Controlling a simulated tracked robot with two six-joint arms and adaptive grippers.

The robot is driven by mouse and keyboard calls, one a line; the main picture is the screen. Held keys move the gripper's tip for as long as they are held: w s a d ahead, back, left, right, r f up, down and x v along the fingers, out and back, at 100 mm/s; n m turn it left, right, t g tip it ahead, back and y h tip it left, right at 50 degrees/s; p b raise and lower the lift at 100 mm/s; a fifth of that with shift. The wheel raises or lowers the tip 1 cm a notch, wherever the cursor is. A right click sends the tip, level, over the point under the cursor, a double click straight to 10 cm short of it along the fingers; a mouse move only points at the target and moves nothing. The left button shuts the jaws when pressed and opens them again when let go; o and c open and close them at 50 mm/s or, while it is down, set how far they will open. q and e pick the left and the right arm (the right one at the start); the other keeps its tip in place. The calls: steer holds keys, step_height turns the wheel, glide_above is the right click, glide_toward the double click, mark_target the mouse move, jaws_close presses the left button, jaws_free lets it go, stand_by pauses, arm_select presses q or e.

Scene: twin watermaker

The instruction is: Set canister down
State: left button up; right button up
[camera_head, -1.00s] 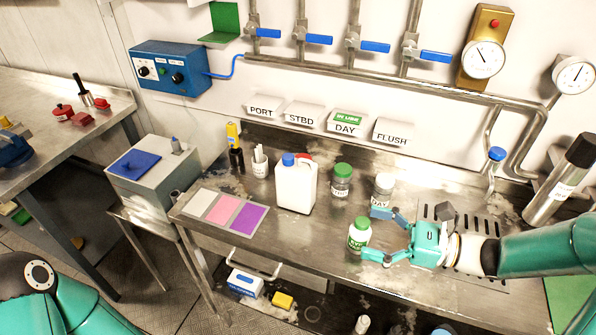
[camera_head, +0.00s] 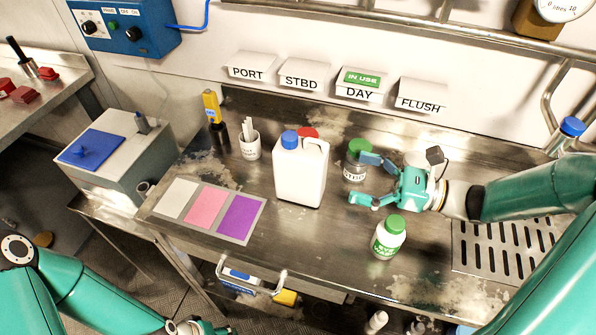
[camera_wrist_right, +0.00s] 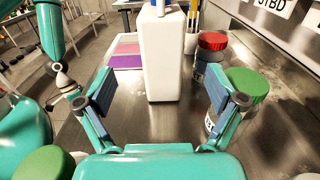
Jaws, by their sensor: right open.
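The canister (camera_head: 300,178) is a white jug with a blue cap. It stands upright on the steel bench, left of my right gripper (camera_head: 366,180) in the head view. That gripper is open and empty, with its fingers pointing at the canister and a gap between them. In the right wrist view the canister (camera_wrist_right: 163,62) stands ahead between the two spread fingers, its top cut off by the frame. Part of my left arm's end (camera_head: 192,327) shows at the bottom edge of the head view; its jaws cannot be made out.
A green-lidded jar (camera_head: 355,167) stands close by the gripper's far finger. A white green-capped bottle (camera_head: 388,240) stands in front of the gripper. A red-lidded jar (camera_wrist_right: 211,45) is behind the canister. Coloured squares (camera_head: 209,212) lie left; a drain grate (camera_head: 505,247) lies right.

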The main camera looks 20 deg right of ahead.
mark_target(325, 169)
steer(key=x, duration=0.7)
steer(key=shift+w+f+p, duration=0.2)
steer(key=shift+f+p, duration=0.15)
steer(key=shift+p, duration=0.05)
steer(key=shift+w+a, duration=0.2)
steer(key=shift+a, duration=0.25)
steer(key=x, duration=0.4)
steer(key=shift+p, duration=0.3)
arm_select(q)
steer(key=shift+w+d+r, duration=0.1)
steer(key=shift+w+r, duration=0.1)
steer(key=shift+r, duration=0.2)
arm_select(e)
steer(key=shift+d, duration=0.1)
steer(key=shift+c, duration=0.2)
steer(key=c, duration=1.6)
steer(key=shift+w+r, duration=0.1)
jaws_close()
steer(key=shift+r, duration=0.1)
